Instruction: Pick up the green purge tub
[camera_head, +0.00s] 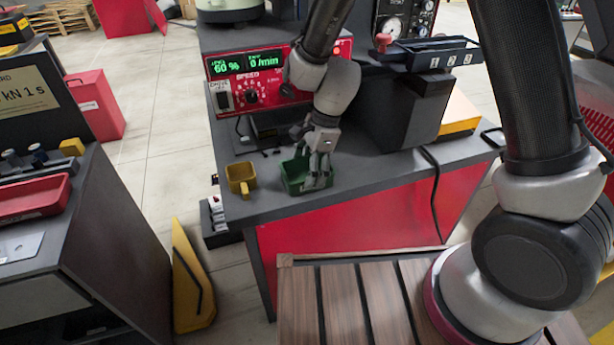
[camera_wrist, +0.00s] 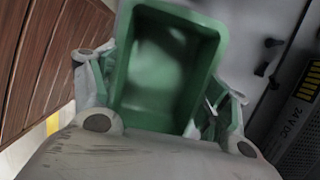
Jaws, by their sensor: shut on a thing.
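The green purge tub (camera_head: 292,174) is a small open-topped box near the front edge of the grey bench (camera_head: 380,178). My gripper (camera_head: 316,180) reaches down onto it from above, with its fingers at the tub's right part. In the wrist view the tub (camera_wrist: 165,65) fills the middle, with its hollow inside facing the camera and looking empty. My gripper's fingers (camera_wrist: 160,100) lie on both sides of the tub and are shut on it. I cannot tell whether the tub's base touches the bench.
A yellow cup (camera_head: 241,180) stands just left of the tub. Behind is a red control box (camera_head: 250,80) with green digits. A dark block (camera_head: 405,110) stands to the right, and a black cable (camera_head: 434,185) hangs over the bench front.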

